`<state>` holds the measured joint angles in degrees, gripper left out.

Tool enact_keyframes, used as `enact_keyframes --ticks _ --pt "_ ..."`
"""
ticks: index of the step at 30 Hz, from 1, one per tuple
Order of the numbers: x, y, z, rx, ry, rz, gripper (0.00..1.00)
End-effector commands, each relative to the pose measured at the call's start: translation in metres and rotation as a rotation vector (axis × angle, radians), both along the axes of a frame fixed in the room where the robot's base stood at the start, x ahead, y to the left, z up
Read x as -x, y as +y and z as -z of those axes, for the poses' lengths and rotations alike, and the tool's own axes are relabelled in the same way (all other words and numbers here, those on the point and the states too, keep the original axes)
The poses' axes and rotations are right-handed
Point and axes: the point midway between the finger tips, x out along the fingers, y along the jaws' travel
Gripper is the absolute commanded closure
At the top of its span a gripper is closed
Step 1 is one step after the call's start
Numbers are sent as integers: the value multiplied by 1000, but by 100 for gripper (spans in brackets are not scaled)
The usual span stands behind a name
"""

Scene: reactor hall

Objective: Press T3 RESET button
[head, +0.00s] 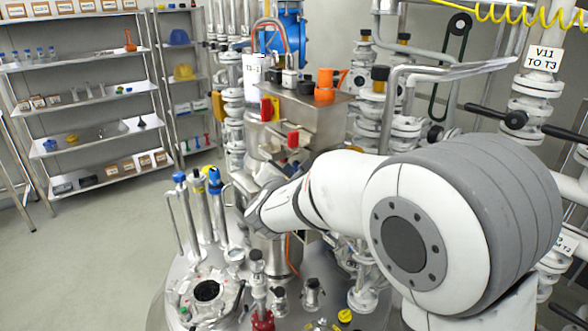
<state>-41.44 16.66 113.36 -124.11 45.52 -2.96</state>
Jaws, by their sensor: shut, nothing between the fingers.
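A grey metal box (312,112) stands behind my arm at the middle of the head view. Its front carries a red part on a yellow plate (267,109) and a red block-like part (293,140). An orange cylinder (325,85) and dark fittings sit on its top. I cannot read a T3 RESET label on any of them, so I cannot tell which is the button. My arm reaches from the right to just below the box, and its wrist hides part of what lies behind. I cannot make out my gripper's fingers.
A round steel vessel top (210,265) with upright blue-capped valves (181,180) lies at lower left.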

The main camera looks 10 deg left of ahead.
Motion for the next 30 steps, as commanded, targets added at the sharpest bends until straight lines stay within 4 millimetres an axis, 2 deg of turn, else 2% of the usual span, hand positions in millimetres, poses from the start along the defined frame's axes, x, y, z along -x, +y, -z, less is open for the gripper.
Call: enact_keyframes --ticks 18,30 --pt "-2 -2 0 0 0 0 100" --pt "10 8 0 -1 0 0 100"
